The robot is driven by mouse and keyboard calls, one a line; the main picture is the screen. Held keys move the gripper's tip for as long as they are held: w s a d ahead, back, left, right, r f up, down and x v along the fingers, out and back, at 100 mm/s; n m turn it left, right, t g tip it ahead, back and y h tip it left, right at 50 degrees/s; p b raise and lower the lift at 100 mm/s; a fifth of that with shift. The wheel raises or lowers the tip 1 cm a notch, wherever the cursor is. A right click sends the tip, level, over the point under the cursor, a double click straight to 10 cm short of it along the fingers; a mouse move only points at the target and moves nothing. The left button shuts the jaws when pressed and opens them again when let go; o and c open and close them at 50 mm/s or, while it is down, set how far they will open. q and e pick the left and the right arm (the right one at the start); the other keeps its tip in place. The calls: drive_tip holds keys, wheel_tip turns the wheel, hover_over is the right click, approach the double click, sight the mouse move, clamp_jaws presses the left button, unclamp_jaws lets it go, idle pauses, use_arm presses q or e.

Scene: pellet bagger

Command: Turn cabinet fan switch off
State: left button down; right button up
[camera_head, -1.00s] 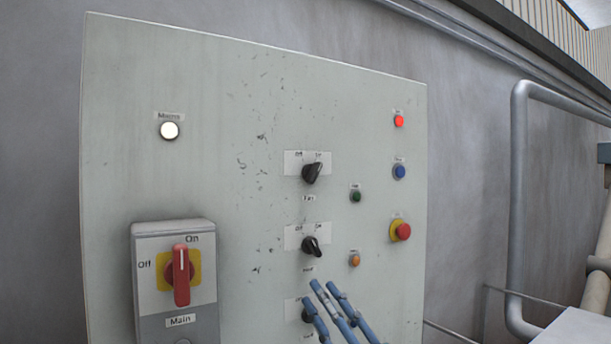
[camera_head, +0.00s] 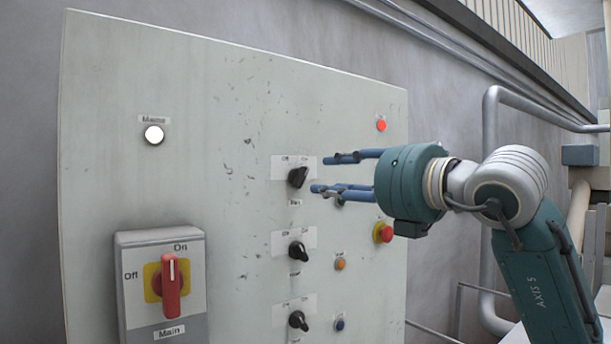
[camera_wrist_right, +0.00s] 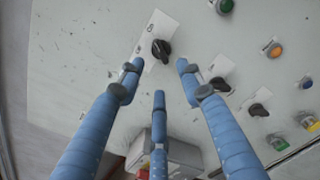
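The cabinet fan switch (camera_head: 299,177) is the top black rotary knob on the pale cabinet panel (camera_head: 200,90), with Off and On labels above it. Its pointer tilts up and right, toward On. In the right wrist view the fan switch (camera_wrist_right: 161,49) lies ahead, between the spread fingertips. My right gripper (camera_head: 322,174) is open and empty, with blue fingers just right of the switch, pointing at it. The fingers look apart from the knob. The right gripper also fills the right wrist view (camera_wrist_right: 158,75). My left gripper is not in view.
Two more black knobs (camera_head: 298,251) (camera_head: 298,320) sit below. A red emergency button (camera_head: 383,232) and an orange button (camera_head: 340,264) are near my arm. The main switch box (camera_head: 160,285) sticks out at lower left. A grey pipe (camera_head: 490,130) runs at right.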

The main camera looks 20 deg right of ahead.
sight(301, 178)
drive_tip(key=p+x, duration=0.2)
drive_tip(key=x, duration=0.5)
drive_tip(key=shift+w+a+p, duration=0.15)
drive_tip(key=shift+w+p, duration=0.1)
drive_tip(key=shift+p, duration=0.15)
drive_tip(key=shift+w+a+f, duration=0.1)
drive_tip(key=shift+w+a, duration=0.05)
drive_tip(key=shift+w, duration=0.35)
clamp_jaws()
